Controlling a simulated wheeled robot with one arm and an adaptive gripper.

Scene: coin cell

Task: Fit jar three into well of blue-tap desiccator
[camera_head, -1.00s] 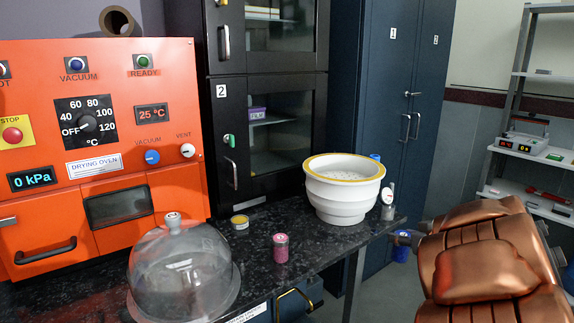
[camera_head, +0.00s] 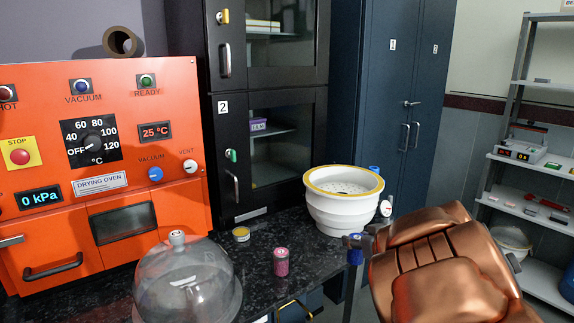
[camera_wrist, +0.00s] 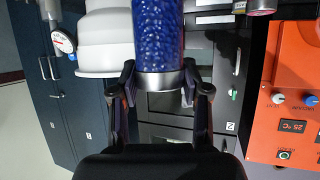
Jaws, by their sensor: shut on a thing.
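The desiccator base (camera_head: 335,215) is a white bowl with a yellow rim and a perforated plate inside, open on top. Its blue tap (camera_head: 374,169) and a gauge (camera_head: 386,208) are on its right side. My gripper (camera_head: 357,240) is shut on a jar of blue beads (camera_head: 355,257), by its metal lid. The jar hangs in front of the bowl in the picture, apart from its opening. In the wrist view the jar (camera_wrist: 158,38) stands between the fingers, beside the white bowl (camera_wrist: 104,42). No number is readable on the jar.
A clear dome lid (camera_head: 187,280) sits at the bench's front left. A pink jar (camera_head: 281,262) and a yellow-topped jar (camera_head: 241,234) stand between dome and bowl. The orange drying oven (camera_head: 95,170) is left, the black cabinet (camera_head: 265,130) behind.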

